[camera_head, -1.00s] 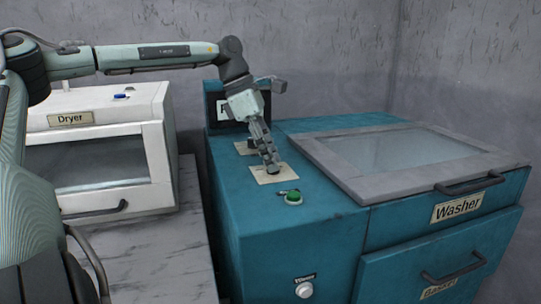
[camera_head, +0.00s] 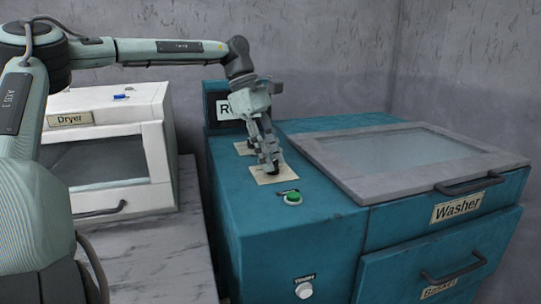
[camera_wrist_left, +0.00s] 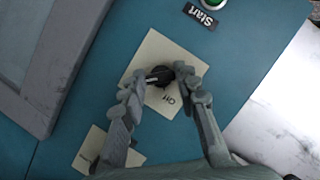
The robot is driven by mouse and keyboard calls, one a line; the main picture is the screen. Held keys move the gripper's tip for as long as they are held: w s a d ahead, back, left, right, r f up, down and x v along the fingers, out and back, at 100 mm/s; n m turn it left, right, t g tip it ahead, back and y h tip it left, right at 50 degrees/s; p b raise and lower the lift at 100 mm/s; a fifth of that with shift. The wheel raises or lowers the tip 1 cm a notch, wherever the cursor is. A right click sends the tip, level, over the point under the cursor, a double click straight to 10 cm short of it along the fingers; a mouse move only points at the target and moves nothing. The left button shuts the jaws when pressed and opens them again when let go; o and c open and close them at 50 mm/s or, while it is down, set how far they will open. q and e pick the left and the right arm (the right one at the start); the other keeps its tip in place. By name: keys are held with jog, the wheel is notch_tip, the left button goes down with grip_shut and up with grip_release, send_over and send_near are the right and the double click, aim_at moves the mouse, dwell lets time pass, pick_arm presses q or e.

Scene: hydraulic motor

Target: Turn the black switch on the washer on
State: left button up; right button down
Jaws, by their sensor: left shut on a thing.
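The teal washer (camera_head: 330,255) has a black rotary switch (camera_wrist_left: 162,76) on a beige plate (camera_wrist_left: 150,48), clearest in the left wrist view. An "Off" label shows beside the switch on the plate. My left gripper (camera_head: 270,168) reaches down to this plate, and its fingers (camera_wrist_left: 164,77) are shut on the switch from both sides. In the head view the fingers hide most of the switch. My right gripper is not in view.
A green start button (camera_head: 293,198) sits just in front of the plate. A second beige plate (camera_head: 243,148) lies behind. The washer lid (camera_head: 340,165) with handle is to the right. The white dryer (camera_head: 105,150) stands at left. A white knob (camera_head: 304,290) is on the front panel.

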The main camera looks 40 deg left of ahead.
pick_arm(q)
jog(key=o, duration=1.2)
jog(key=shift+c, duration=0.2)
jog(key=shift+r, duration=0.1)
jog(key=v, duration=1.2)
jog(key=shift+s, duration=0.1)
